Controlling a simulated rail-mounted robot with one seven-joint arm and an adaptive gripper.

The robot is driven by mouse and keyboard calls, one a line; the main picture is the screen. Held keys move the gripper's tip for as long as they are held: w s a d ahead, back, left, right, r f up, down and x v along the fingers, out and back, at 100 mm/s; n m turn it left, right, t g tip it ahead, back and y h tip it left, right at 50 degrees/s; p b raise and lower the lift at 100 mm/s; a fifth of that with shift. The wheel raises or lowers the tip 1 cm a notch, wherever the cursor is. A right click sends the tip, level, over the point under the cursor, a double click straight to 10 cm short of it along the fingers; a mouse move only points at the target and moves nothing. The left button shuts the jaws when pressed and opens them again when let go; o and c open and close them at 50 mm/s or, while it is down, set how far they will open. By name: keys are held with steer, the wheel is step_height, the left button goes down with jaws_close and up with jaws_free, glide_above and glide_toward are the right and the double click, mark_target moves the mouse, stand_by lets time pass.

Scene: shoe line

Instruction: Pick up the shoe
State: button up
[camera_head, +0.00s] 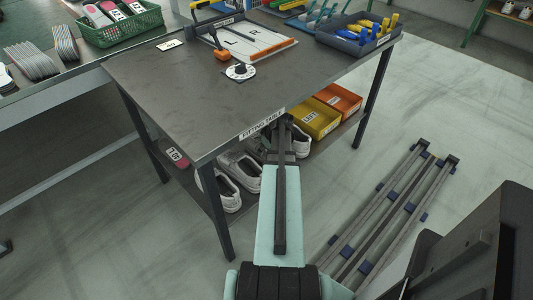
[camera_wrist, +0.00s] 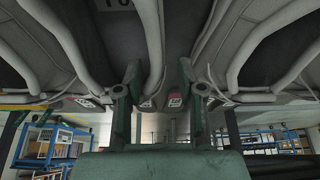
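Several grey-and-white shoes (camera_head: 239,172) sit on the lower shelf of the fitting table (camera_head: 190,100), behind and left of my gripper (camera_head: 286,133). The arm and the tabletop hide parts of them. My gripper is at the table's front edge, close to the shoes. In the wrist view, large grey shoes with pale soles (camera_wrist: 68,40) fill the top. The two fingers of my gripper (camera_wrist: 158,85) stand apart, with a pale shoe edge (camera_wrist: 152,45) showing between them. I cannot tell whether either finger touches it.
Yellow (camera_head: 315,118) and orange (camera_head: 338,101) bins stand on the shelf to the right. Table legs (camera_head: 214,210) flank the shelf opening. A green basket (camera_head: 120,28) stands on the left conveyor. Floor at left front is clear.

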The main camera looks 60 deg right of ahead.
mark_target(259, 157)
steer(key=b+x, duration=0.1)
steer(key=x, duration=0.4)
steer(key=shift+f, duration=0.2)
jaws_close()
